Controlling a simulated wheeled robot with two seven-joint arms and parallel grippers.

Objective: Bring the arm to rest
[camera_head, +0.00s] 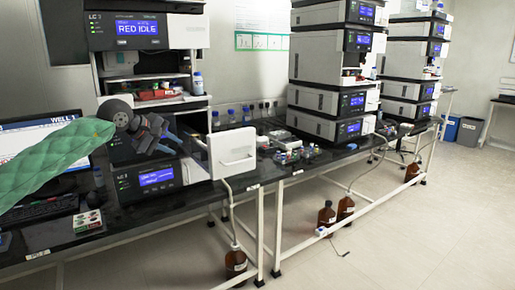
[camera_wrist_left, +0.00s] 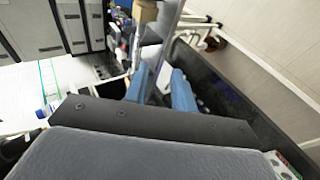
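My left arm (camera_head: 50,165), in a green sleeve, reaches in from the left in the head view. My left gripper (camera_head: 173,142) is in front of the nearest instrument stack (camera_head: 142,33), to the left of a white panel (camera_head: 233,152) that stands out from the stack. Its two blue fingers are apart, and nothing is seen held between them. In the left wrist view the gripper (camera_wrist_left: 160,82) also shows a gap between its fingers, with a pale upright edge beyond. My right gripper is in neither view.
A monitor (camera_head: 45,145) and keyboard (camera_head: 42,208) are behind and below my arm. Several blue-capped bottles (camera_head: 231,116) stand at the back of the black bench (camera_head: 270,172). Another instrument stack (camera_head: 333,70) is further right.

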